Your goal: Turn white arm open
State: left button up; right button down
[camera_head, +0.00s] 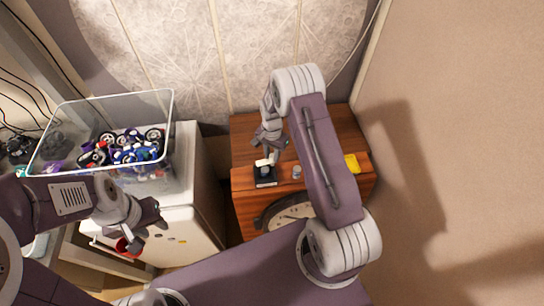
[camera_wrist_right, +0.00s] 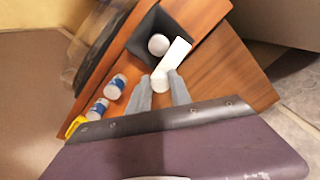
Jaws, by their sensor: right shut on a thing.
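The white arm (camera_head: 263,163) is a short lever over a small black square base (camera_head: 265,180) on the front part of the wooden cabinet top. In the right wrist view the white arm (camera_wrist_right: 178,51) lies diagonally beside a round white knob (camera_wrist_right: 158,44) in the dark base (camera_wrist_right: 145,29). Its near rounded end is between the fingertips of my right gripper (camera_wrist_right: 160,86), which is shut on it. The right gripper (camera_head: 268,152) reaches down from above in the head view. My left gripper (camera_head: 146,230) hangs at the left before the white cabinet, its fingers apart and apparently empty.
The wooden cabinet (camera_head: 245,130) has a round dial (camera_head: 292,213) on its front. White-and-blue small containers (camera_wrist_right: 98,109) and a yellow item (camera_head: 352,163) stand beside the base. A clear bin (camera_head: 170,103) of toy parts sits on the white cabinet (camera_head: 183,230). A red round object (camera_head: 127,247) is near my left gripper.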

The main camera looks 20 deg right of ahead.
jog(key=m+b, duration=0.1)
jog(key=m, duration=0.5)
jog(key=shift+w+b, duration=0.2)
jog(key=shift+b, duration=0.1)
jog(key=m+b, duration=0.1)
jog(key=m, duration=0.5)
jog(key=shift+m, duration=0.4)
jog(key=c, duration=1.2)
grip_release()
jog(key=shift+d, duration=0.1)
jog(key=shift+c, duration=0.2)
jog(key=shift+o, duration=0.4)
jog(key=shift+s+d, duration=0.1)
jog(key=shift+s, duration=0.05)
notch_tip(320, 180, up, 9)
jog(key=shift+b, duration=0.95)
